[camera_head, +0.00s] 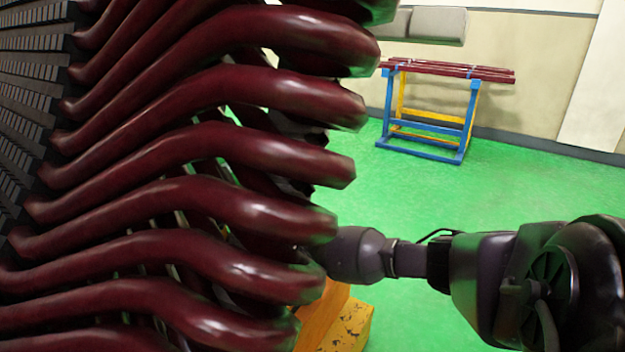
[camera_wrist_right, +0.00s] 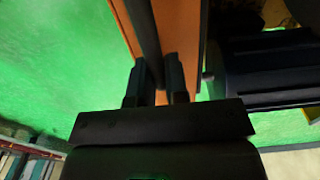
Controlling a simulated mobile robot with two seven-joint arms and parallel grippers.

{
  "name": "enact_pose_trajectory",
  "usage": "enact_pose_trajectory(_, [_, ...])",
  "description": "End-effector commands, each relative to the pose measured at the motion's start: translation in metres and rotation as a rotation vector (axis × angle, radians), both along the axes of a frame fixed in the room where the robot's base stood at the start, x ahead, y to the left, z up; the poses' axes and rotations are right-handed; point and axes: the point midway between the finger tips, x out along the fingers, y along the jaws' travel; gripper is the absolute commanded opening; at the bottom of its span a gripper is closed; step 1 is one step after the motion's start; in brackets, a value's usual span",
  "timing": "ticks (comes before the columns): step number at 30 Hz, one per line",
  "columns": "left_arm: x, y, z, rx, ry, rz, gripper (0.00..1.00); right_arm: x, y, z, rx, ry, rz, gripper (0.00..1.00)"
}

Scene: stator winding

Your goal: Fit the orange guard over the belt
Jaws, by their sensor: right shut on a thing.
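The orange guard (camera_wrist_right: 183,30) is a long upright panel at the top middle of the right wrist view, with a dark bar (camera_wrist_right: 143,25) running along it. My right gripper (camera_wrist_right: 157,62) has its two fingers on either side of the dark bar and is shut on it, at the guard's lower part. In the head view my right arm reaches in from the right and its end passes behind the dark red coils, so the gripper is hidden there. I cannot make out the belt in either view. My left gripper is not in view.
Large dark red winding coils (camera_head: 270,95) fill the left of the head view, close to my right wrist. A worn orange-yellow block (camera_head: 345,325) stands below. A blue and yellow trestle (camera_head: 425,145) bears red bars. The green floor between is clear. Dark machinery (camera_wrist_right: 265,70) lies beside the guard.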

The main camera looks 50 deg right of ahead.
Motion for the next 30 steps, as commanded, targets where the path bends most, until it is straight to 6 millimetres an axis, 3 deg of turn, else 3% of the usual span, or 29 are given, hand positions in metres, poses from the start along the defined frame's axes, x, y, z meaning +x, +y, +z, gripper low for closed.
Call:
enact_pose_trajectory(15, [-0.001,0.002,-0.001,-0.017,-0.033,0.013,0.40,0.039,0.003,0.000,0.000,-0.002,-0.001,0.00])
enact_pose_trajectory(30, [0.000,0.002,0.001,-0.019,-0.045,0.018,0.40,0.044,0.004,0.002,0.000,-0.003,0.000,0.00])
